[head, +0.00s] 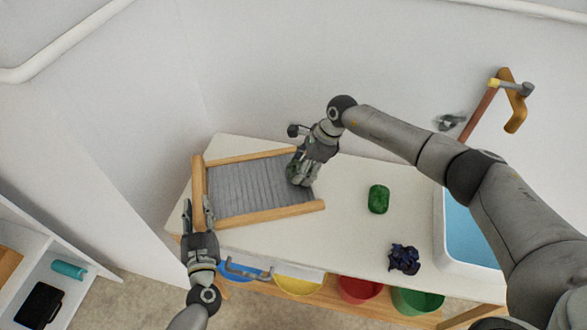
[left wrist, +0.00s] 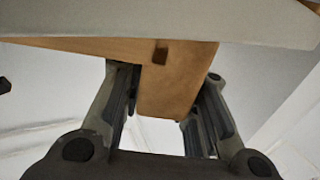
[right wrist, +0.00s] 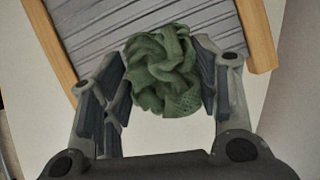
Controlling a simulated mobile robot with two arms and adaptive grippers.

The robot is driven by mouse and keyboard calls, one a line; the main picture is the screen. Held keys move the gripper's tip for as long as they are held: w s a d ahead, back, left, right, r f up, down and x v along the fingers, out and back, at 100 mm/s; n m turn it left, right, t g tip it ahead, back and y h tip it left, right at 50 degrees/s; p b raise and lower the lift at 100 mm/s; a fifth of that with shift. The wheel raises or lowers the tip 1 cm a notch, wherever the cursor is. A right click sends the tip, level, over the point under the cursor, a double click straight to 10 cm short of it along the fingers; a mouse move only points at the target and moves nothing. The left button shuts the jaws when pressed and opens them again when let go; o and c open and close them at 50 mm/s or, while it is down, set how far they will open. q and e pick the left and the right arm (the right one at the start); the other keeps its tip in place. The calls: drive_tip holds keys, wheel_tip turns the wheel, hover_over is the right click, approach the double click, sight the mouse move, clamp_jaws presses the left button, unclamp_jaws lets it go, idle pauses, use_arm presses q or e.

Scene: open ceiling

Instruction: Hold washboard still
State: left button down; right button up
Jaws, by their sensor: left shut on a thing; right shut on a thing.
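The washboard (head: 250,188) lies on the white countertop. It has a grey ridged panel in a wooden frame. My left gripper (head: 199,215) is shut on the left wooden end of the frame; in the left wrist view that wooden end (left wrist: 178,95) sits between the two fingers. My right gripper (head: 298,178) is over the washboard's right end. In the right wrist view it is shut on a crumpled green cloth (right wrist: 163,70), beside the ridged panel (right wrist: 140,30). The arm partly hides the cloth in the head view.
A green block (head: 379,199) and a crumpled dark blue cloth (head: 404,259) lie on the counter to the right. A basin of blue water (head: 472,235) is at the right edge. Coloured bins, including a red one (head: 360,289), stand below. The counter between washboard and basin is mostly free.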

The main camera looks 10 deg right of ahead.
sight(275, 179)
drive_tip(key=shift+s+a+r, duration=0.1)
drive_tip(key=shift+a, duration=1.25)
drive_tip(key=shift+s+a, duration=0.2)
drive_tip(key=shift+a, duration=2.05)
drive_tip(key=shift+w+d, duration=0.15)
drive_tip(key=shift+d, duration=1.7)
drive_tip(key=shift+w+d, duration=0.15)
drive_tip(key=shift+d, duration=1.7)
drive_tip(key=a, duration=0.7)
drive_tip(key=shift+s+a, duration=0.1)
drive_tip(key=shift+s, duration=0.2)
drive_tip(key=shift+d+f, duration=0.2)
drive_tip(key=shift+w+d+r, duration=0.1)
drive_tip(key=shift+w+d, duration=0.05)
drive_tip(key=shift+d, duration=1.55)
drive_tip(key=shift+w+d+r, duration=0.1)
drive_tip(key=shift+w+d, duration=0.05)
drive_tip(key=shift+d, duration=1.55)
drive_tip(key=shift+a+r, duration=0.1)
drive_tip(key=shift+r, duration=3.85)
